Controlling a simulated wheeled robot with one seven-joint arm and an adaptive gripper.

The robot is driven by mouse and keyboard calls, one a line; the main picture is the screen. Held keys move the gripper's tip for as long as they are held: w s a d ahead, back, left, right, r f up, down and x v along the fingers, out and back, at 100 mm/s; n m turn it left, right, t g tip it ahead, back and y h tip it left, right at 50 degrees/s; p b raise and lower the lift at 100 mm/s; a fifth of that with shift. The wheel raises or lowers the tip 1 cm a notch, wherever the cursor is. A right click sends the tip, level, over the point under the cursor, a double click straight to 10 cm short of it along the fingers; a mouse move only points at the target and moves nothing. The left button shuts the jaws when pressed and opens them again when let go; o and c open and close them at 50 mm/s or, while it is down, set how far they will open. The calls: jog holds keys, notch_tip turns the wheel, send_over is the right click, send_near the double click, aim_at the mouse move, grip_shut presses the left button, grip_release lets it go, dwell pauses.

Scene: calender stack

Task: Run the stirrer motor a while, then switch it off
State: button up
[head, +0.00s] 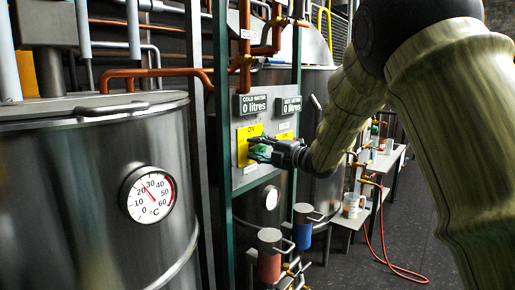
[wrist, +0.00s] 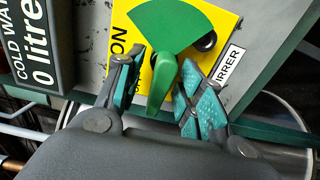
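The stirrer switch has a green handle (wrist: 162,85) with a green fan-shaped piece (wrist: 165,25) on a yellow plate (wrist: 222,18) marked ON. The plate also shows in the head view (head: 243,150), on a grey panel. A label reading in part "IRRER" (wrist: 226,66) is beside the plate. My gripper (head: 268,151) reaches the switch from the right in the head view. In the wrist view its two teal-padded fingers (wrist: 158,92) stand on either side of the handle, with a slim gap at the left. Whether the right finger touches it I cannot tell.
Displays for cold water (head: 251,104) and hot water (head: 291,105) both read 0 litres. A steel tank with a dial (head: 149,194) stands at the left. Green posts (head: 224,190) flank the panel. Red (head: 269,262) and blue (head: 302,228) cylinders stand below. Dark floor (head: 410,235) is at the right.

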grip_shut()
jog(key=shift+m, duration=0.3)
jog(key=m+p, duration=0.2)
jog(key=r+m+p, duration=0.1)
jog(key=m, duration=0.1)
jog(key=shift+p, duration=0.35)
jog(key=m+p, duration=0.2)
jog(key=m, duration=0.1)
jog(key=m+p, duration=0.1)
jog(key=m, duration=0.1)
jog(key=shift+w+d+r, duration=0.2)
jog(key=shift+r, duration=0.1)
jog(key=m+p, duration=0.2)
jog(key=m, duration=0.1)
jog(key=m+p, duration=0.1)
jog(key=p, duration=0.1)
jog(key=shift+w+d+r, duration=0.15)
jog(key=shift+w, duration=0.1)
jog(key=shift+w+d+m+p, duration=0.1)
jog(key=shift+m+p, duration=0.65)
jog(key=shift+m, duration=0.3)
jog(key=shift+w+d+m+p, duration=0.1)
jog(key=shift+m+p, duration=0.6)
jog(key=shift+m, duration=0.35)
